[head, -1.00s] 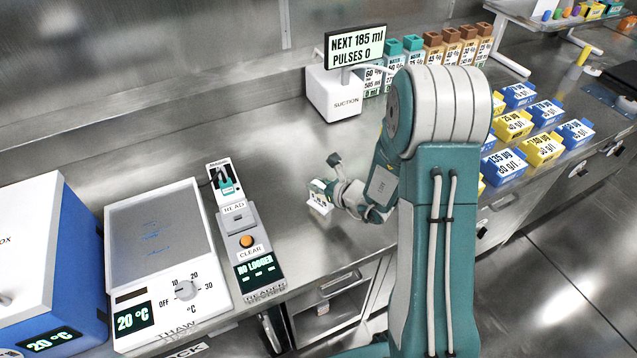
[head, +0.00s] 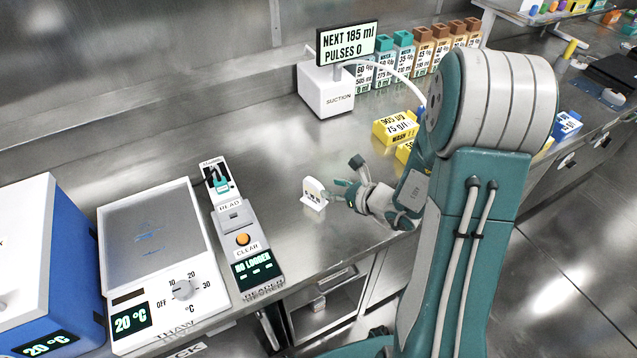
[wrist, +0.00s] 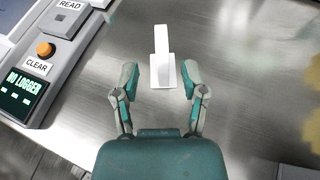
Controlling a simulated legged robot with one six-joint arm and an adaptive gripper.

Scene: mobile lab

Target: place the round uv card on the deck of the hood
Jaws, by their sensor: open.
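The round white uv card (head: 314,191) stands upright on a small foot on the steel deck (head: 280,235), right of the reader. In the wrist view the card (wrist: 162,50) shows nearly edge-on, with its white foot toward me. My gripper (head: 347,180) is beside the card on its right. In the wrist view my gripper (wrist: 159,82) is open, with its two fingers apart and the card's foot between and just ahead of the tips. I see no clear contact with the card. Small marks on its face are too small to read.
The logger reader (head: 239,225) and the thaw plate (head: 155,240) stand to the left. The suction unit (head: 328,92) and a row of bottles (head: 400,60) stand at the back. Yellow boxes (head: 396,127) lie behind my arm. Deck around the card is clear.

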